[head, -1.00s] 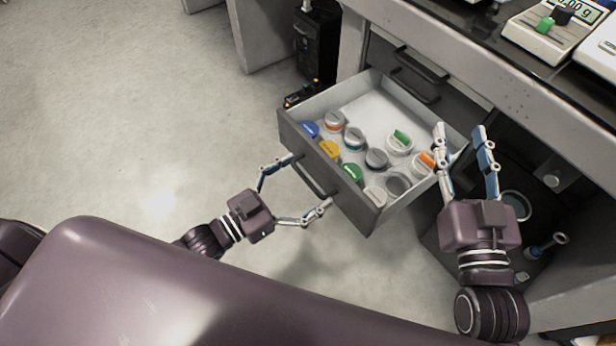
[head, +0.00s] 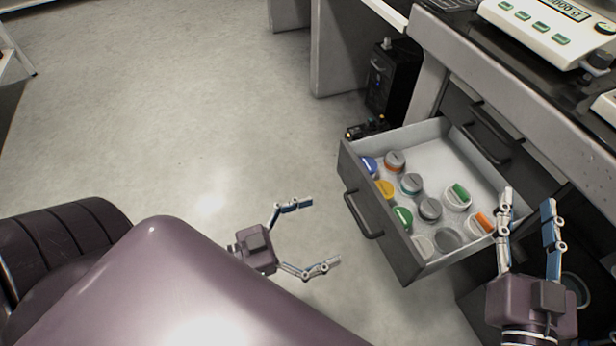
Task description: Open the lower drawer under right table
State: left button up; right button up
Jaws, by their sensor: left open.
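The lower drawer (head: 388,224) under the right table (head: 505,95) is pulled out, and several jars with coloured lids stand inside it. Its dark front handle (head: 362,216) is free. My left gripper (head: 322,235) is open and empty, to the left of the handle and apart from it. My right gripper (head: 527,200) has its fingers apart, over the drawer's right side near an orange-lidded jar (head: 481,223). Nothing shows between its fingers. Closed drawer fronts with handles (head: 492,122) are behind and above the open drawer.
A white scale (head: 545,28) stands on the table top. A black cabinet (head: 388,80) stands on the floor behind the drawer, with small dark items (head: 368,128) near it. The grey floor (head: 200,110) to the left is clear.

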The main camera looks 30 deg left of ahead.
pick_arm(q)
jog(key=shift+v, duration=1.8)
